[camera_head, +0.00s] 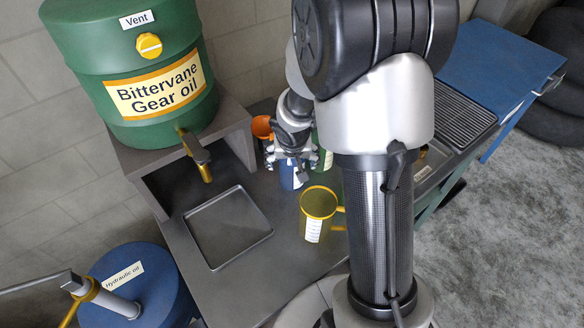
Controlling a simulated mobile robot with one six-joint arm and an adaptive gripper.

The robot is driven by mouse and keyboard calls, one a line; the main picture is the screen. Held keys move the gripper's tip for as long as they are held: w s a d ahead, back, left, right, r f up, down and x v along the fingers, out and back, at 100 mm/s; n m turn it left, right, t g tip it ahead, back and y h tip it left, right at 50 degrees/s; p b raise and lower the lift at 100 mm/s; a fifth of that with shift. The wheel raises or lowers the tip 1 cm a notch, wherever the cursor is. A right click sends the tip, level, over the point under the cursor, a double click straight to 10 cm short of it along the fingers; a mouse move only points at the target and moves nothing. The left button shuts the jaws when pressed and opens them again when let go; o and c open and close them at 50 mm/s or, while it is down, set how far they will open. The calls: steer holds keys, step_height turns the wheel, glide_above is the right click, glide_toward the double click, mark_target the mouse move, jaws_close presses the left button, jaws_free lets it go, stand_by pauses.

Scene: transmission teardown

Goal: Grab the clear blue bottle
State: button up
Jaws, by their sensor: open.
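A blue bottle (287,179) stands on the grey bench, behind and below my gripper, mostly hidden by its fingers. Whether it is clear is too small to tell. My gripper (292,163) is open and points down just above and in front of the blue bottle. I cannot tell whether the fingers are around it or touching it. My arm hides part of the bench to the right.
A yellow-rimmed measuring jug (314,230) stands in front of the bottle. An orange container (262,127) and a green bottle (326,160) are close on either side. A green gear oil drum (135,75) with a tap stands left, above a shallow metal tray (228,250).

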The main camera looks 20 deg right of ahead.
steer(key=c, duration=1.1)
steer(key=shift+r, duration=0.15)
steer(key=shift+c, duration=0.2)
